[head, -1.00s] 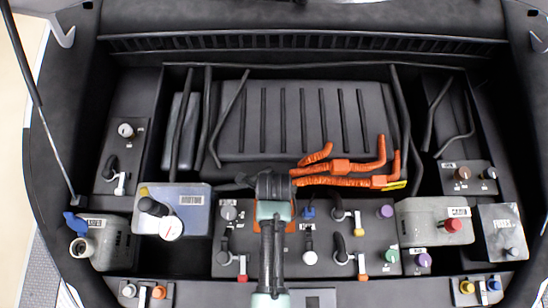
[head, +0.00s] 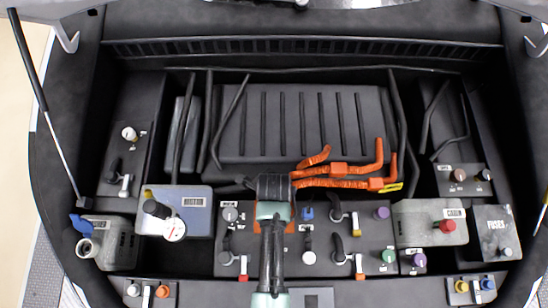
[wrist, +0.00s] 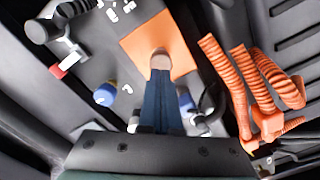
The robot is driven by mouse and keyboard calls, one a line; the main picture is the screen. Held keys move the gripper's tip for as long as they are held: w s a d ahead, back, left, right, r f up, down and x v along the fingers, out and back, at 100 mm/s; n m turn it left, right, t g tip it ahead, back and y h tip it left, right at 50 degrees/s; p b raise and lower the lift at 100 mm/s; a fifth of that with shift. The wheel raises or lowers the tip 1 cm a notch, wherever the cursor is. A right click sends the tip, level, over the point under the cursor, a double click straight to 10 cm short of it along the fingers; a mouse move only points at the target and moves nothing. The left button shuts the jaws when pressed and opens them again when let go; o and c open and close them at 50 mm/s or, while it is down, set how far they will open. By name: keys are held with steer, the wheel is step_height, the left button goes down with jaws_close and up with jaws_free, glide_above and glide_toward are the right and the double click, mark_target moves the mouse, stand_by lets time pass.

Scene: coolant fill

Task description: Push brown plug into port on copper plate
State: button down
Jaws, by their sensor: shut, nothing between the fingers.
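The copper plate (wrist: 182,42) is a flat orange square on the dark panel in the wrist view. A small edge of it (head: 290,227) shows beside my arm in the head view. The brown plug (wrist: 160,59) is on the plate, directly at the tips of my gripper's fingers. My gripper (wrist: 160,74) is shut and points at the plug, with nothing held between the blue fingers. The fingertips appear to meet the plug's near side. The port is hidden, and I cannot tell how deep the plug sits. In the head view my arm covers the plug.
Orange ribbed hoses (wrist: 255,85) run close on the right in the wrist view. A blue cap (wrist: 105,95) is left of the fingers. Black levers, coloured caps and a grey box with a red cap (head: 447,226) crowd the panel around my arm.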

steer(key=shift+r, duration=0.55)
